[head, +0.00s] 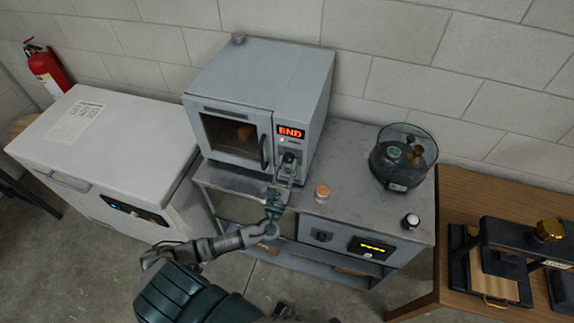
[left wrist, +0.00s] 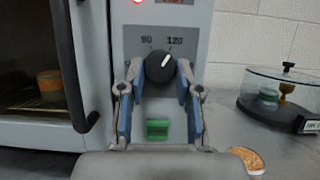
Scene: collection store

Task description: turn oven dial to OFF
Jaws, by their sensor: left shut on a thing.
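The grey oven (head: 262,95) stands on a metal bench, its display (head: 290,132) reading END in red. Its black dial (left wrist: 159,67) is on the front panel, between the printed marks 90 and 120. The white pointer line on the dial leans up and right, towards 120. My left gripper (head: 284,172) is at the panel, shut on the dial. In the left wrist view its blue-padded fingers (left wrist: 158,76) lie on both sides of the dial. A green button (left wrist: 158,128) shows below the dial. No OFF mark can be read.
The oven door handle (head: 264,152) is just left of the dial. A small copper-coloured round piece (head: 322,192) and a clear-lidded round container (head: 403,155) stand on the bench (head: 350,150). A white chest (head: 120,150) is at left, a wooden table (head: 470,190) at right.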

